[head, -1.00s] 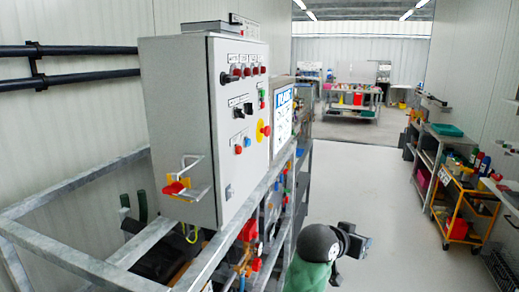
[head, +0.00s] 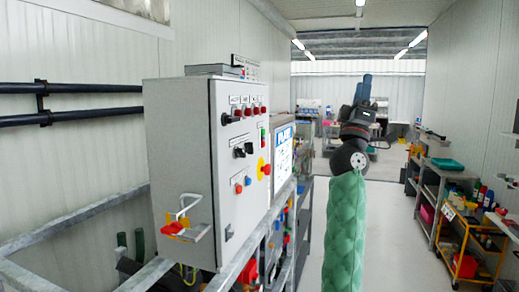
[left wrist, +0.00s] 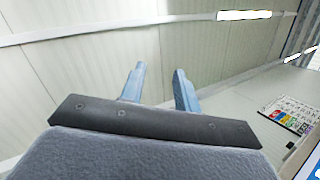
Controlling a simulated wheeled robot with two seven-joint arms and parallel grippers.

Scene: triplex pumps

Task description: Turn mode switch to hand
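The grey control cabinet (head: 182,160) stands at the left of the head view. Its front panel carries two black selector knobs (head: 243,150) side by side, and another black knob (head: 227,119) higher up. The labels are too small to read, so I cannot tell which is the mode switch. My left gripper (head: 362,88) is raised to the right of the cabinet, pointing up and well apart from the panel. In the left wrist view its two blue fingers (left wrist: 159,70) are spread with nothing between them. My right gripper is not in view.
Red buttons and a yellow-ringed red stop button (head: 265,168) are also on the panel. A metal frame (head: 75,224) runs below the cabinet. A yellow trolley (head: 462,240) and shelves stand at the right. The aisle floor is clear.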

